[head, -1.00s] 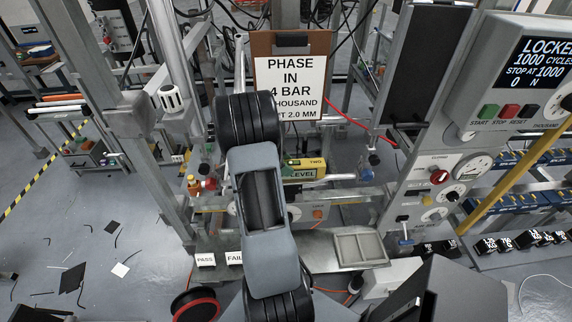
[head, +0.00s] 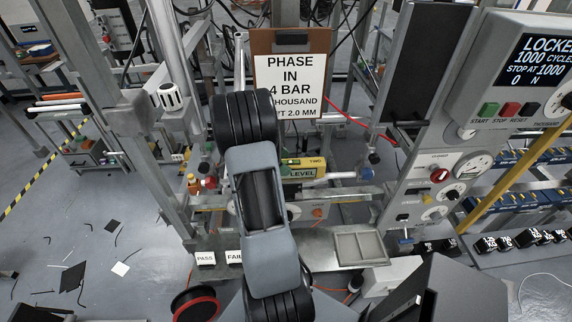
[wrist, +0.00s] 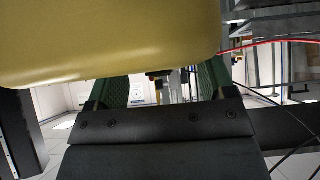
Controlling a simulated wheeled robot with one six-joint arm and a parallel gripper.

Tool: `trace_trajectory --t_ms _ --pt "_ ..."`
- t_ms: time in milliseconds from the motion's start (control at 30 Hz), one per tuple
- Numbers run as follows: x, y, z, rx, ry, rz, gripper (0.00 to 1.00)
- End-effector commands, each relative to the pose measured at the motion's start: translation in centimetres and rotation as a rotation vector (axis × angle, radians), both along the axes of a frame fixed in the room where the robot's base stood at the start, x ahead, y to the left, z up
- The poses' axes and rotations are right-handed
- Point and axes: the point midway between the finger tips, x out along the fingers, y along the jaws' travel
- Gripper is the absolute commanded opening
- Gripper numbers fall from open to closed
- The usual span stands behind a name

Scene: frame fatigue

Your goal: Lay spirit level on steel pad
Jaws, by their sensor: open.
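The spirit level (head: 305,169) is a yellow bar with a dark "LEVEL" label. In the head view it lies roughly level on the rig, right of my arm, and its left end is hidden by the arm. A large smooth yellow surface (wrist: 110,40) fills the upper left of the wrist view, very close to the camera; I cannot tell for sure that it is the level. My gripper (wrist: 163,82) shows two green-padded fingers wide apart with nothing between them. I cannot pick out the steel pad for sure.
A clipboard sign (head: 290,80) stands behind the level. A shallow grey tray (head: 359,262) sits on the bench at the right, with PASS (head: 205,258) and FAIL cards at the left. Steel posts flank the rig, and a control panel (head: 440,185) stands right.

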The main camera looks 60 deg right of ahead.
Motion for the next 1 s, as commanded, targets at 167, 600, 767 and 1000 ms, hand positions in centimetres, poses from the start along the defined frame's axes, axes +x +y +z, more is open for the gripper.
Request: trace_trajectory --t_ms 167,600,767,1000 --pt "1.8 1.2 2.0 -0.003 -0.003 0.003 0.76" --pt "3.6 2.5 4.4 0.000 0.000 0.000 0.76" --pt "3.6 2.5 4.4 0.000 0.000 0.000 0.76" --pt "3.6 2.5 4.4 0.001 0.000 0.001 0.76"
